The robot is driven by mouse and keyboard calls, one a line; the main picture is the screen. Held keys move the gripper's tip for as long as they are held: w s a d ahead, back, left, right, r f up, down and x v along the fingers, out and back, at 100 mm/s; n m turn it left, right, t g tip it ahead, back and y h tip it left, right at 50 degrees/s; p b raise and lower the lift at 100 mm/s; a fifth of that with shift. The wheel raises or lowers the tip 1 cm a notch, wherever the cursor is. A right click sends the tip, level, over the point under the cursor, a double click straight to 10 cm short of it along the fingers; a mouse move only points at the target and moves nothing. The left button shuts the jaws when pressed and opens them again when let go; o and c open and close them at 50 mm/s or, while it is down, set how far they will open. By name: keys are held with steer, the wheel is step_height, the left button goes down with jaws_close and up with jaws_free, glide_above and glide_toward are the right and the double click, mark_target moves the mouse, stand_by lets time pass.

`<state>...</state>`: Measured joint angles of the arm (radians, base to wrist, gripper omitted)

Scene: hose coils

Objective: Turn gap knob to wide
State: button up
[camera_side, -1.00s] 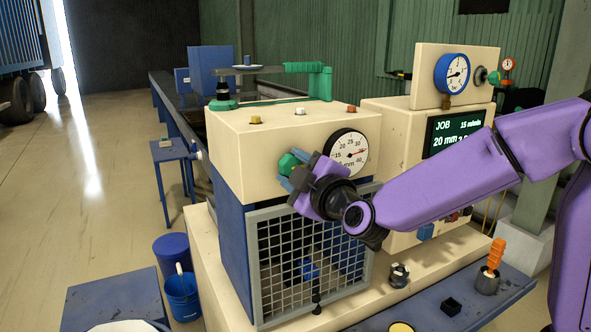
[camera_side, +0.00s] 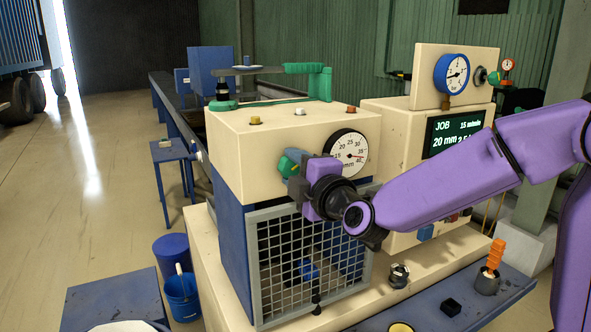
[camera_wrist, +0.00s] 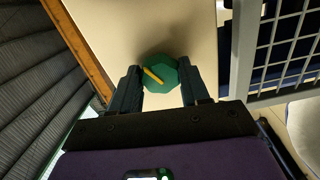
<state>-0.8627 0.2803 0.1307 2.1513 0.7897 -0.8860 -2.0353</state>
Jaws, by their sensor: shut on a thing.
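The green gap knob (camera_side: 287,166) sits on the cream front of the machine, left of the round gap dial (camera_side: 346,153). My gripper (camera_side: 292,172) is shut on the knob and hides part of it in the side view. In the wrist view the knob (camera_wrist: 162,76) shows as a green faceted disc with a yellow pointer line, with one dark finger on each side.
A grey mesh guard (camera_side: 305,265) hangs just below my gripper, and its frame (camera_wrist: 243,50) is close on the right in the wrist view. A display (camera_side: 455,135) reads JOB and 20 mm.

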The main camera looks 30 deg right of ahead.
steer(key=o, duration=1.1)
steer(key=shift+c, duration=0.2)
steer(key=s, duration=1.7)
steer(key=shift+s, duration=0.25)
